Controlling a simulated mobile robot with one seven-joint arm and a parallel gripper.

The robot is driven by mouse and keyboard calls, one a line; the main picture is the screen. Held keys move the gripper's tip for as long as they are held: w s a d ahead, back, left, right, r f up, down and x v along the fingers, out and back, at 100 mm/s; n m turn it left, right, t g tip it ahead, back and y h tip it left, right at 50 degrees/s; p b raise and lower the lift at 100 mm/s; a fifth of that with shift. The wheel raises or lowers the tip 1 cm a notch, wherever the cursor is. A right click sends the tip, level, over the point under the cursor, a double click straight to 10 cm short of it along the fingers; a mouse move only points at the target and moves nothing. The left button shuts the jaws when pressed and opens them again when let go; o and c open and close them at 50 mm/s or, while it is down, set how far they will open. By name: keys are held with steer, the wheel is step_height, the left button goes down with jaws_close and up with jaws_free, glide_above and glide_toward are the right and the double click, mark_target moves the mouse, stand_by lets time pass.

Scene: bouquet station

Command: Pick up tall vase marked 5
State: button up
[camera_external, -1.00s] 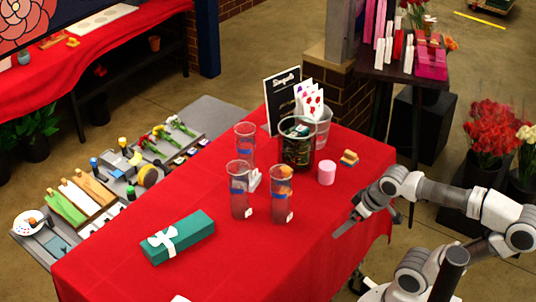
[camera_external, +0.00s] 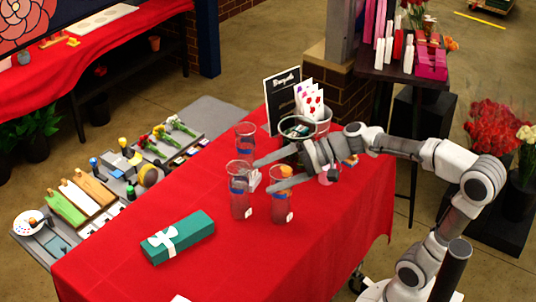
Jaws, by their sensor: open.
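Several clear tall vases with blue bands stand upright on the red table. One is at the back (camera_external: 245,133), one at front left (camera_external: 240,203), and one at front right (camera_external: 282,210). Small white tags show low on the two front ones; I cannot read any number, so I cannot tell which is 5. My gripper (camera_external: 261,175) reaches in from the right with its fingers spread and empty. One fingertip is near the back vase, the other overlaps the upper part of the front right vase. I cannot tell whether they touch.
A teal gift box (camera_external: 190,245) with a white bow lies at the front left. A black sign (camera_external: 281,98) and white cards (camera_external: 310,100) stand behind my arm. A dark container and a pink cylinder are partly hidden by it.

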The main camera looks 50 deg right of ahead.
step_height(320, 180, up, 2)
steer(key=w+d+m+t, duration=0.1)
steer(key=w+m, duration=0.1)
steer(key=w, duration=0.1)
steer(key=m+t+h+p, duration=0.2)
steer(key=m, duration=0.6)
glide_above(281, 196)
steer(key=s+a, duration=0.3)
steer(key=a, duration=0.3)
step_height(281, 196, down, 6)
steer(key=s+d+f+m+h+p, duration=0.1)
steer(key=s+d+f+m+h, duration=0.1)
steer(key=s+d+f+m, duration=0.45)
steer(key=s+d+f+m+h+p, duration=0.1)
steer(key=s+d+f+m, duration=0.2)
steer(key=d+f+m, duration=0.5)
steer(key=w+a+f+n, duration=0.1)
steer(key=w+a+f, duration=0.2)
steer(key=w, duration=0.4)
steer(key=w+a+f+p, duration=0.1)
steer(key=w+a+f, duration=0.2)
steer(key=w, duration=0.4)
steer(key=shift+w+f+n, duration=0.15)
steer(key=shift+f+n, duration=0.2)
steer(key=shift+f, duration=0.2)
steer(key=shift+r, duration=0.1)
jaws_close()
